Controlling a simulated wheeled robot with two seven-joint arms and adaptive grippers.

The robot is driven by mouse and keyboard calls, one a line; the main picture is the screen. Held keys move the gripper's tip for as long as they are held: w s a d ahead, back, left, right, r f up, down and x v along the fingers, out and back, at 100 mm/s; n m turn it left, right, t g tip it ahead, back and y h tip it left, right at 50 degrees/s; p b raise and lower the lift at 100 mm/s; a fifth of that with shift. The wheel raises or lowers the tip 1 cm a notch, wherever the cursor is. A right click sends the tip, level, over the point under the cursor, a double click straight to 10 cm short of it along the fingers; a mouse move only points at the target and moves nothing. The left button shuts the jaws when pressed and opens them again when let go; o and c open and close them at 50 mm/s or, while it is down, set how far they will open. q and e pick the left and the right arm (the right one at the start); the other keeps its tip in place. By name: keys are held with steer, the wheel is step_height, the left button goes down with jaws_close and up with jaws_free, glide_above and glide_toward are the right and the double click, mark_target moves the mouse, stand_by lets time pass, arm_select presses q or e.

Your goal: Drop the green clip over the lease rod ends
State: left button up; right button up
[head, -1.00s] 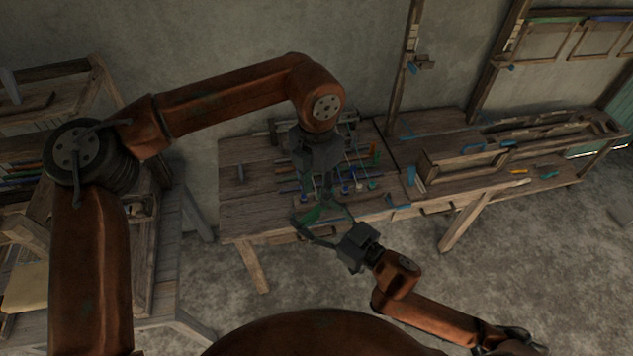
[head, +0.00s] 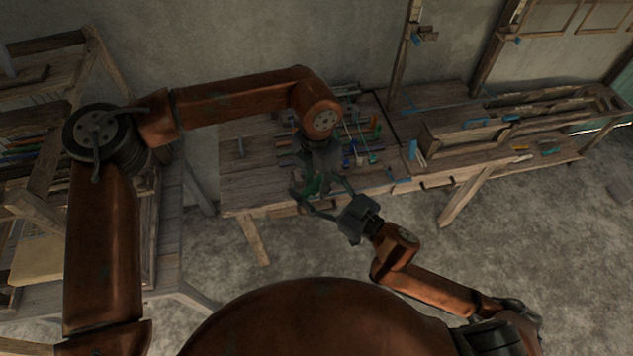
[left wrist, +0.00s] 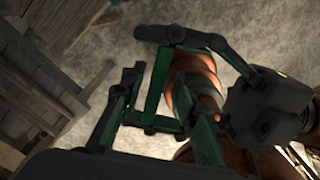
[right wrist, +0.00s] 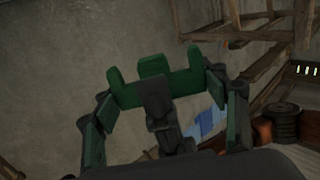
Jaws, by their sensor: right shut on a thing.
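The green clip (right wrist: 152,90), a bar with short upright prongs, sits between the two fingers of my right gripper (right wrist: 165,100), which is shut on it. In the head view the clip (head: 313,186) is held in the air in front of the bench. My left gripper (head: 318,172) hangs just above it, pointing down. In the left wrist view my left gripper's fingers (left wrist: 160,125) are spread, with the clip (left wrist: 153,105) between them. A dark finger of it overlaps the clip in the right wrist view; I cannot tell whether they touch. The lease rod ends cannot be singled out.
The wooden bench (head: 250,185) carries thin rods and small coloured pieces (head: 362,150) behind the grippers. A raised wooden frame (head: 460,138) stands to their right. A shelf (head: 40,150) is at the left.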

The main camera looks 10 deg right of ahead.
arm_select(q)
steer(key=shift+s, duration=0.1)
jaws_close()
steer(key=shift+d, duration=0.1)
arm_select(e)
steer(key=o, duration=1.2)
